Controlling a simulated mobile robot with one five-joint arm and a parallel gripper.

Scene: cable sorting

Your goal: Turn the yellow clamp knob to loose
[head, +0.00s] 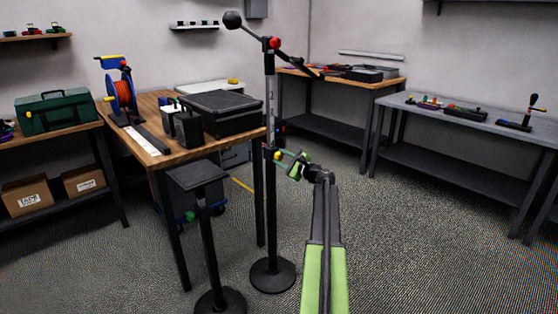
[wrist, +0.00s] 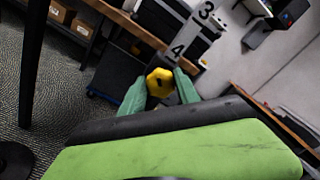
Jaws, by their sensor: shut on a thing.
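The yellow clamp knob (head: 277,156) sits on the upright black pole (head: 270,205) of a boom stand, at about table height. In the wrist view the knob (wrist: 160,82) shows as a yellow, many-sided cap with a dark centre. My gripper (head: 283,155) reaches it from the right. In the wrist view my green fingertips (wrist: 160,88) are shut on the knob, one on each side. A grey scale with the numbers 3 and 4 (wrist: 190,32) runs along the pole beside it. I cannot tell the knob's turn from these views.
A red knob (head: 274,43) joins the boom (head: 252,33) to the pole top. A wooden table (head: 165,150) with a black case (head: 220,112) stands just left. A second, shorter black stand (head: 205,240) is in front. Floor (head: 410,240) on the right is clear.

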